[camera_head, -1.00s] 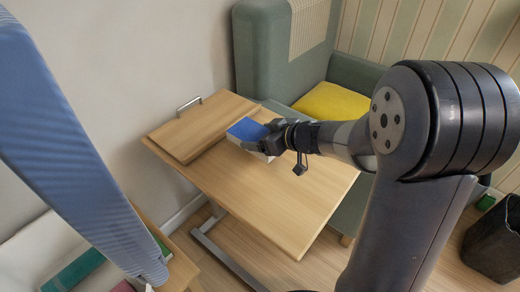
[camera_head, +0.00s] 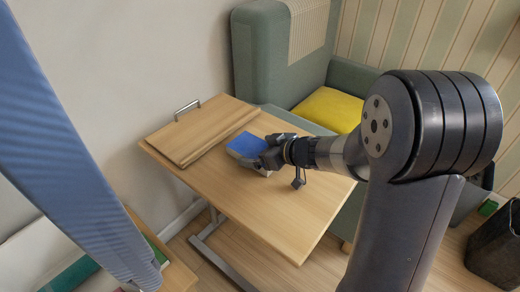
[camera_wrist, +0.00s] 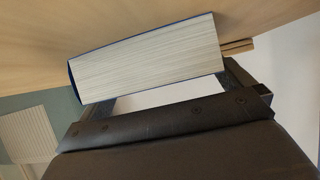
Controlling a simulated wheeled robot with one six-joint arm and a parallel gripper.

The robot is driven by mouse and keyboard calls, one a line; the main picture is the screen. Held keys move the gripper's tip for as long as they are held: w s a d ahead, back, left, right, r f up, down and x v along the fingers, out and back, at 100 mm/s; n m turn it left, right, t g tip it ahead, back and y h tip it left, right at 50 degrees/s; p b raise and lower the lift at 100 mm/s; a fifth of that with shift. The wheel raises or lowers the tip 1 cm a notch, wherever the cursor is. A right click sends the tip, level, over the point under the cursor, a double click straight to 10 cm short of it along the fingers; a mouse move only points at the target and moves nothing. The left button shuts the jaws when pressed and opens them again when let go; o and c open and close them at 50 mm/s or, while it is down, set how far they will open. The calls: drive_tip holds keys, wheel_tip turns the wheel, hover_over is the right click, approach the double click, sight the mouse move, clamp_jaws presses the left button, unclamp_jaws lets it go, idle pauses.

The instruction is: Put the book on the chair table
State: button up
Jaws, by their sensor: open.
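The book (camera_head: 247,146) has a blue cover and white pages. It lies on the light wooden chair table (camera_head: 285,215), near the middle of the tabletop. My gripper (camera_head: 268,157) is at the book's right end, with its jaws open. In the wrist view the page edges of the book (camera_wrist: 150,60) lie between or just beyond the spread fingers of my gripper (camera_wrist: 160,92). A gap shows between the pages and the palm. Contact between the fingers and the covers cannot be told.
A raised wooden panel (camera_head: 200,130) with a metal handle (camera_head: 187,108) takes up the table's back left. A green armchair (camera_head: 262,60) with a yellow cushion (camera_head: 330,108) stands behind. The table's front part is clear. A dark bin (camera_head: 495,245) stands at right.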

drive_tip(key=shift+r, duration=0.15)
drive_tip(key=p+v, duration=0.4)
drive_tip(key=v, duration=0.6)
drive_tip(key=shift+s+d+r, duration=0.1)
drive_tip(key=shift+d+r, duration=0.1)
drive_tip(key=shift+r, duration=0.05)
drive_tip(key=shift+p+v, duration=0.45)
drive_tip(key=shift+v, duration=0.3)
drive_tip(key=shift+f, duration=0.1)
drive_tip(key=shift+c, duration=0.2)
